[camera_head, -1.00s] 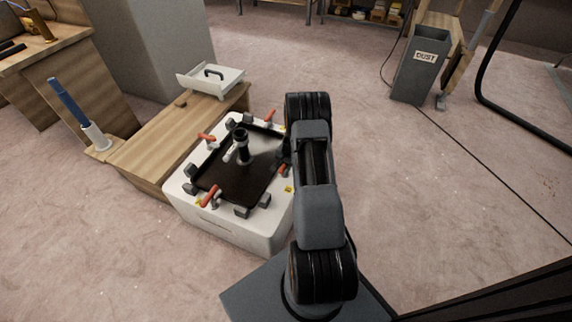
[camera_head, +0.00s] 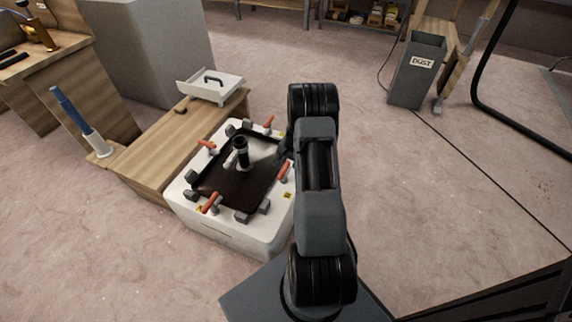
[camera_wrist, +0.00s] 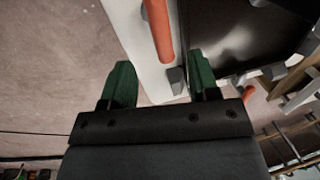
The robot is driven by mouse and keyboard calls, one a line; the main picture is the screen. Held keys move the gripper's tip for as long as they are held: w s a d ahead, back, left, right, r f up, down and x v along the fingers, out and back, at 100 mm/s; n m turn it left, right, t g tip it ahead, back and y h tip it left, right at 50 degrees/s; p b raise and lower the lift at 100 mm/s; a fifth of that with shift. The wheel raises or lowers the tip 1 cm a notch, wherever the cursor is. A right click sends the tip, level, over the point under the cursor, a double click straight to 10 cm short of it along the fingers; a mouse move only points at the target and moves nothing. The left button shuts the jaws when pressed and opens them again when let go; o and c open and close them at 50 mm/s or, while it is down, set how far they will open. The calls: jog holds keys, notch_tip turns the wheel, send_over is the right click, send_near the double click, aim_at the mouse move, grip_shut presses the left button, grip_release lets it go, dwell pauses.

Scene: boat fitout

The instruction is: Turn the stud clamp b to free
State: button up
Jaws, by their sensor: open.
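Red-handled clamps sit around a black panel (camera_head: 222,190) on a white block (camera_head: 240,238). They are at its left (camera_head: 207,146), back (camera_head: 268,123), right (camera_head: 284,172) and front (camera_head: 211,203). I cannot read which one is b. My gripper (camera_wrist: 162,78) is open and empty, its two green fingers apart. In the wrist view a red handle (camera_wrist: 160,30) lies beyond the fingertips, roughly in line with the gap. It seems to be the right clamp's handle. In the head view my gripper is mostly hidden behind my arm beside the block's right edge.
A black upright post with a pale side handle (camera_head: 241,150) stands on the panel. Several grey blocks ring its edge. A wooden bench (camera_head: 165,150) with a white tray (camera_head: 210,84) adjoins the block. A grey dust bin (camera_head: 416,72) stands at the back right. Floor to the right is clear.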

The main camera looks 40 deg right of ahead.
jog(key=r, duration=0.3)
jog(key=s+r+p, duration=0.1)
jog(key=r, duration=0.1)
jog(key=shift+d+r, duration=0.25)
jog(key=shift+d, duration=0.05)
jog(key=shift+r, duration=0.1)
jog(key=s+a+r+n+p, duration=0.15)
jog(key=a+r+p, duration=0.35)
jog(key=r, duration=0.6)
jog(key=s+a+r+n+p, duration=0.1)
jog(key=a+r+n+p, duration=0.3)
jog(key=r, duration=0.7)
jog(key=s+a+r+n+p, duration=0.1)
jog(key=a+r+p, duration=0.55)
jog(key=r, duration=0.45)
jog(key=s+a+r+n+p, duration=0.2)
jog(key=s+a+r+p, duration=0.3)
jog(key=s+r, duration=0.2)
jog(key=s+a+r+n+t+h+p, duration=0.1)
jog(key=s+a+r+n+p, duration=0.2)
jog(key=r, duration=0.8)
jog(key=s+a+p, duration=0.2)
jog(key=s+p, duration=0.1)
jog(key=s, duration=0.1)
jog(key=shift+s+a+r+n+t, duration=0.2)
jog(key=shift+s+r+n+t, duration=0.05)
jog(key=shift+s+n+t, duration=0.1)
jog(key=shift+c, duration=0.3)
